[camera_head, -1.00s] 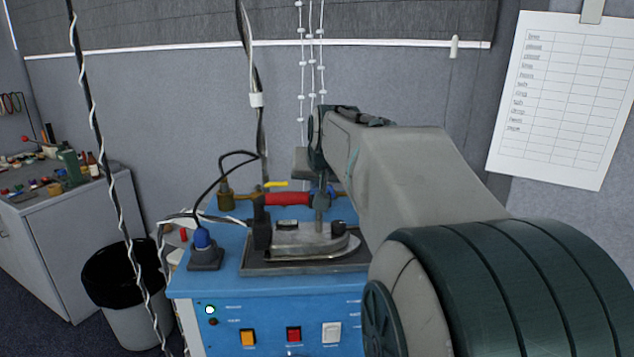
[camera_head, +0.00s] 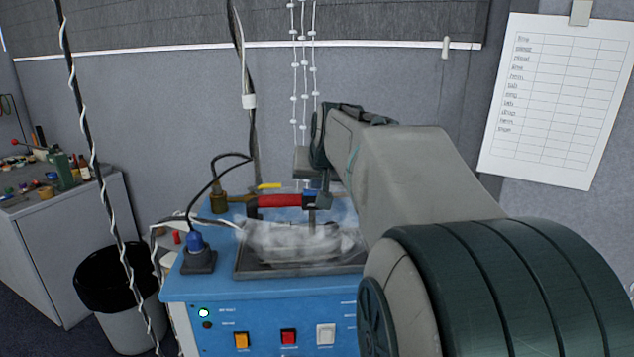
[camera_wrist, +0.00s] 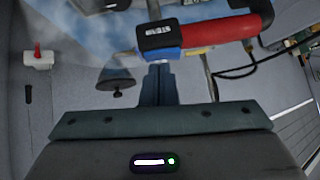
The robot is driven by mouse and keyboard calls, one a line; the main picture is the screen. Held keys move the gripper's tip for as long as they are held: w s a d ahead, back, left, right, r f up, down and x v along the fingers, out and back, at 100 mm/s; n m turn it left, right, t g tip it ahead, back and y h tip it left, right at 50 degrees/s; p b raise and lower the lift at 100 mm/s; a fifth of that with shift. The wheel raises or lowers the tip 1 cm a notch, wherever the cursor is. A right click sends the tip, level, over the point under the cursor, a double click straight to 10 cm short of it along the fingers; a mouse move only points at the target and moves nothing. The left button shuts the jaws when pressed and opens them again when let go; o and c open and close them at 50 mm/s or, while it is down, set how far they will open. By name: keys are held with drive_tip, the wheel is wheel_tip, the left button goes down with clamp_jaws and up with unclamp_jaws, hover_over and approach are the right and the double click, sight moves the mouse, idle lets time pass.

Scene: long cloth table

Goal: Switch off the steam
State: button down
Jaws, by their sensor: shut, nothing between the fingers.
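The iron's red handle (camera_head: 281,201) stands above a blue steam unit (camera_head: 215,287). White steam (camera_head: 300,240) billows around the iron's body and mostly hides it; a pale haze also shows in the wrist view (camera_wrist: 85,45). The handle (camera_wrist: 215,30) crosses the upper wrist view, with a blue part (camera_wrist: 160,53) and a black labelled end (camera_wrist: 158,33) at its left. My gripper (camera_head: 322,196) is shut and empty at the handle's right end in the head view. Its fingertips (camera_wrist: 158,68) are right at the blue part; I cannot tell whether they touch it.
The unit's front has a yellow switch (camera_head: 241,340), a red switch (camera_head: 288,336), a white switch (camera_head: 326,334) and a lit green lamp (camera_head: 204,313). A blue plug (camera_head: 194,243) stands at its left. Cables hang at left, near a black-lined bin (camera_head: 118,278).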

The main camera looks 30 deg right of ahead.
drive_tip(key=w+d+r+p+v, duration=0.1)
drive_tip(key=v, duration=1.1)
drive_tip(key=shift+r, duration=0.45)
